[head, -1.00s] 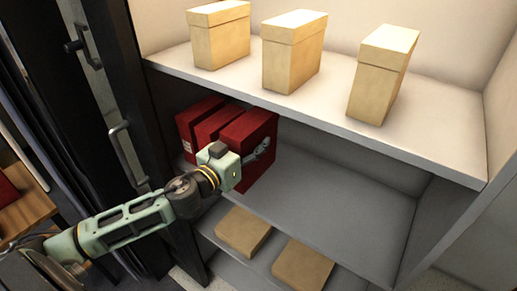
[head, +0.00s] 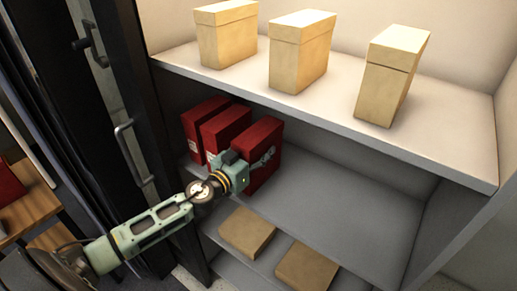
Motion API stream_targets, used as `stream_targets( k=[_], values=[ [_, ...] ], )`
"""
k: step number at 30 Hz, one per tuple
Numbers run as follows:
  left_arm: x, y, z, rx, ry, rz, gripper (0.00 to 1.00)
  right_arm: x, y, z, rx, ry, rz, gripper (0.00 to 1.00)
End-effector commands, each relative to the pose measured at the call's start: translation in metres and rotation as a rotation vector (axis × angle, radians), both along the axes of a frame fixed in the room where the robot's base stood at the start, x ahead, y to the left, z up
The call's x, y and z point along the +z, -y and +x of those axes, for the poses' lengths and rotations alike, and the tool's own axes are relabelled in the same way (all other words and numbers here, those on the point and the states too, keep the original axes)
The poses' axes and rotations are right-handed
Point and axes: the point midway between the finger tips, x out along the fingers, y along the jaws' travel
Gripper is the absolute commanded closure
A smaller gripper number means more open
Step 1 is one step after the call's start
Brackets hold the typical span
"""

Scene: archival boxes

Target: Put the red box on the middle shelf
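Three red boxes stand upright in a row at the left end of the middle shelf (head: 345,196): a left one (head: 196,146), a middle one (head: 226,121) and a right one (head: 267,135). My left gripper (head: 263,160) is at the right red box. One finger shows along that box's right face. The other finger is hidden, so I cannot tell whether the gripper grips the box. The right box's base is partly hidden by my gripper and wrist. My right gripper is out of view.
Several cream boxes (head: 300,55) stand on the top shelf (head: 335,97). Flat brown boxes (head: 247,232) lie on the bottom shelf. The middle shelf is bare to the right of the red boxes. A dark door with a handle (head: 128,150) borders the left side.

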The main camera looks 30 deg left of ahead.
Motion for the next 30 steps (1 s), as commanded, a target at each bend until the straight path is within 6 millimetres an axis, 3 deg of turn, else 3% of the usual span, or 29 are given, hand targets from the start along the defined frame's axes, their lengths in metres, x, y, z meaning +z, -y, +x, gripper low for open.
stream_targets(
  k=[3,4,11,22,30],
  values=[
    [-0.001,0.0,0.0,0.0,0.003,0.0,0.89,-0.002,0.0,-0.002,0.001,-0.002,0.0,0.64],
    [-0.003,0.0,0.0,0.0,0.0,-0.001,0.46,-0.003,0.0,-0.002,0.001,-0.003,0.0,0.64],
    [-0.001,0.0,0.0,0.0,0.0,0.0,0.27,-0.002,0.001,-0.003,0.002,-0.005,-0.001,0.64],
    [0.002,0.0,0.0,0.0,0.0,0.002,0.27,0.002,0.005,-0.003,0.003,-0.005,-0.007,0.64],
    [-0.004,-0.004,-0.036,-0.001,-0.004,0.002,0.27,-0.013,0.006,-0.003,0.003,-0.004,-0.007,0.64]
  ],
)
